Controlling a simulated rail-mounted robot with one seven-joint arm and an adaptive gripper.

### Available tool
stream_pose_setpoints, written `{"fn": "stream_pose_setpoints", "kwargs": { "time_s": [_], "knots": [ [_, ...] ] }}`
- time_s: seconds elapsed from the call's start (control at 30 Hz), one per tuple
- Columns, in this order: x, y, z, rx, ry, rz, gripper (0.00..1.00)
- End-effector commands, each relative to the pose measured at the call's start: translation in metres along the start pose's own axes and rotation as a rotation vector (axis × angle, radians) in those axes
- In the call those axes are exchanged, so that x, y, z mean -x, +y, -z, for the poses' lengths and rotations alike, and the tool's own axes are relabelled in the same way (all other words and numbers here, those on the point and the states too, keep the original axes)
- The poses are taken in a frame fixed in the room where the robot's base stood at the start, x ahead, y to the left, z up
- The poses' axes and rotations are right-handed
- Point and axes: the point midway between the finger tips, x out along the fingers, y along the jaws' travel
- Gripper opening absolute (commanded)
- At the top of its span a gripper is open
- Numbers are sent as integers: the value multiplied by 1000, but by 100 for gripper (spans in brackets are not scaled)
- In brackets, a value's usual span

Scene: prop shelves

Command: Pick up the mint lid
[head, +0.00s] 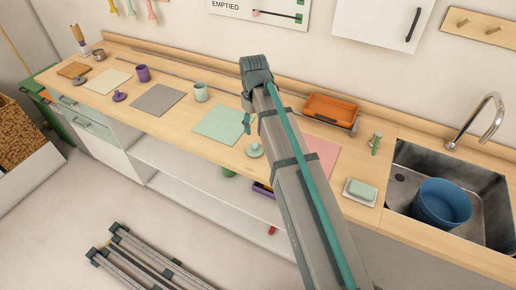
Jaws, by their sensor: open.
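The mint lid (254,151), a small round disc with a knob on top, lies on the wooden counter just right of and below the mint mat. A mint mug (201,92) stands upright to its left, beyond the mat. My gripper (247,125) shows only in part as small teal pieces at the mat's right edge, above the lid in the picture. My own arm hides the rest of it. It is open, and the lid appears apart from it.
Mint (217,125), grey (158,99), cream (108,81) and pink (321,158) mats lie along the counter (190,125). A purple mug (142,73) and purple lid (119,96) stand left. An orange tray (331,108), soap dish (360,192) and sink (480,205) are right.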

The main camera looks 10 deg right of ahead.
Motion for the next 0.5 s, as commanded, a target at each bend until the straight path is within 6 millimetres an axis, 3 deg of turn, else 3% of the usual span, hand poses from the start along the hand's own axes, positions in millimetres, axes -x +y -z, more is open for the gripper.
{"fn": "stream_pose_setpoints", "kwargs": {
  "time_s": [0.3, 0.5],
  "knots": [
    [-38, 0, 0, 1, -1, 2, 51],
    [-50, 0, 1, 1, 1, 1, 51]
  ]
}}
